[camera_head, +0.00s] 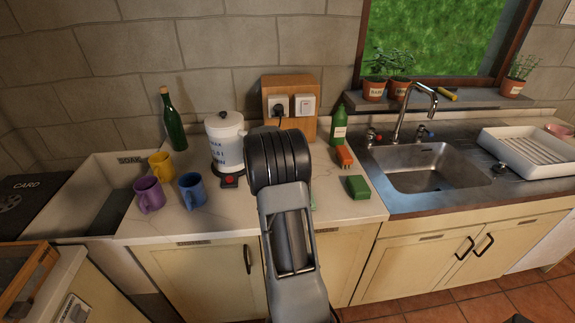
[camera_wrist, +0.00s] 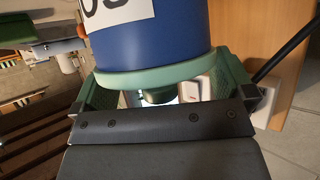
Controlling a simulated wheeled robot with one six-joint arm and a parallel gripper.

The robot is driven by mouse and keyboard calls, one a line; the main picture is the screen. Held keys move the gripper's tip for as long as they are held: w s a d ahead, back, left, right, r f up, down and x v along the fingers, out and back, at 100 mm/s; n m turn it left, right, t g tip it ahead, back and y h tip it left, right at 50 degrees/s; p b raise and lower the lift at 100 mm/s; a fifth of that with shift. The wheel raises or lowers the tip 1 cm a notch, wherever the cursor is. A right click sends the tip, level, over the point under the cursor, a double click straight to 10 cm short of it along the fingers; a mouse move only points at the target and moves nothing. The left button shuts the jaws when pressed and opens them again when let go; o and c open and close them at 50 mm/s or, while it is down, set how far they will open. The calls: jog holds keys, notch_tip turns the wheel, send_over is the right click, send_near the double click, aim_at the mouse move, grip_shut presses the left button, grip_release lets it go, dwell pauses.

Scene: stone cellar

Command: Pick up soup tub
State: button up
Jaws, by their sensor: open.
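A blue cylinder with a green rim and a white label with dark characters fills the top middle of the wrist view; I take it as the soup tub (camera_wrist: 150,42). Its upper part is cut off by the frame edge. My gripper (camera_wrist: 163,80) is open, with a green finger at each side of the green rim. I cannot tell whether the fingers touch it. In the head view my arm stands in the middle and hides the gripper, and no such tub shows there.
On the counter (camera_head: 345,208) stand a white container (camera_head: 226,148), a dark green bottle (camera_head: 172,122), purple (camera_head: 150,195), yellow (camera_head: 161,166) and blue (camera_head: 192,190) mugs, a green block (camera_head: 358,187), an orange block (camera_head: 344,157) and a green bottle (camera_head: 338,126). A sink (camera_head: 430,170) lies right.

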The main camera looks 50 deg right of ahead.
jog(key=shift+d+f, duration=0.15)
jog(key=shift+d, duration=0.15)
jog(key=c, duration=1.1)
